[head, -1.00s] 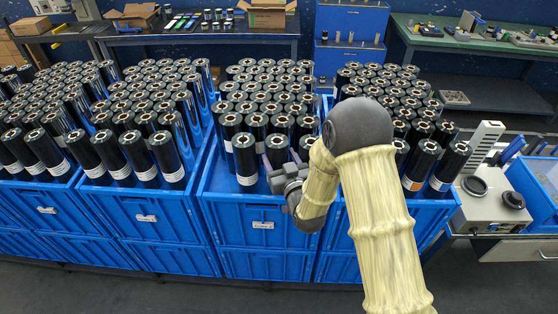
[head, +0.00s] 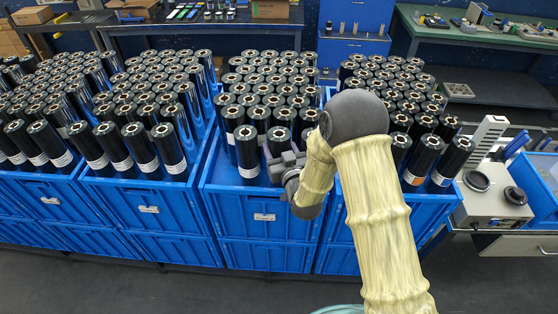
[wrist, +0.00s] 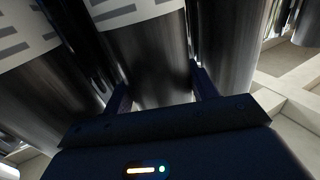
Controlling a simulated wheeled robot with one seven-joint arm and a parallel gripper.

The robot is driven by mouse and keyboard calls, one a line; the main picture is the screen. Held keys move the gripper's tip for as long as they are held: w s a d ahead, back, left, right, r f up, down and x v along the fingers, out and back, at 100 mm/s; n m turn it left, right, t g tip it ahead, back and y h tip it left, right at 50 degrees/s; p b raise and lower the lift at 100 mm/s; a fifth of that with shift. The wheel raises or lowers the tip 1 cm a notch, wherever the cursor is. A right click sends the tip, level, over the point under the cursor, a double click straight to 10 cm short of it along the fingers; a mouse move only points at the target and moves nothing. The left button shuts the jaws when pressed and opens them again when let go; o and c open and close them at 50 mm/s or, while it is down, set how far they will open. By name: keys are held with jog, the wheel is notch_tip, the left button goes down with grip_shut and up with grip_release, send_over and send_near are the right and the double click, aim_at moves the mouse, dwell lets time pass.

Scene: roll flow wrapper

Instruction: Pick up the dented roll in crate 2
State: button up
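Several black rolls with white labels stand upright in the blue crate in front of my arm (head: 225,205). I cannot read its tag or tell from it which crate is crate 2. My gripper (head: 279,155) is at this crate's front row, right of the front-left roll (head: 247,158). In the wrist view, the two fingers (wrist: 162,92) are apart, one on each side of a shiny dark roll (wrist: 155,60) with a white label. I cannot tell whether they touch it. No dent is clear on any roll; my gripper and arm hide part of the front row.
Other full blue crates stand to the left (head: 110,195) and right (head: 375,225), close together. Neighbouring rolls stand tight around my fingers. A grey device (head: 490,205) stands on a bench at the right. Workbenches line the back. Floor is free in front.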

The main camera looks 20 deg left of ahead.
aim_at(278, 133)
jog(key=shift+w+a+r, duration=0.1)
grip_shut()
jog(key=shift+r, duration=0.1)
jog(key=shift+w+r, duration=0.15)
jog(key=shift+r, duration=0.35)
jog(key=r, duration=0.2)
jog(key=r+b, duration=0.1)
jog(key=r, duration=0.2)
jog(key=r+b, duration=0.1)
jog(key=r, duration=0.2)
jog(key=shift+s, duration=0.25)
jog(key=shift+w+r, duration=0.1)
jog(key=shift+r, duration=0.35)
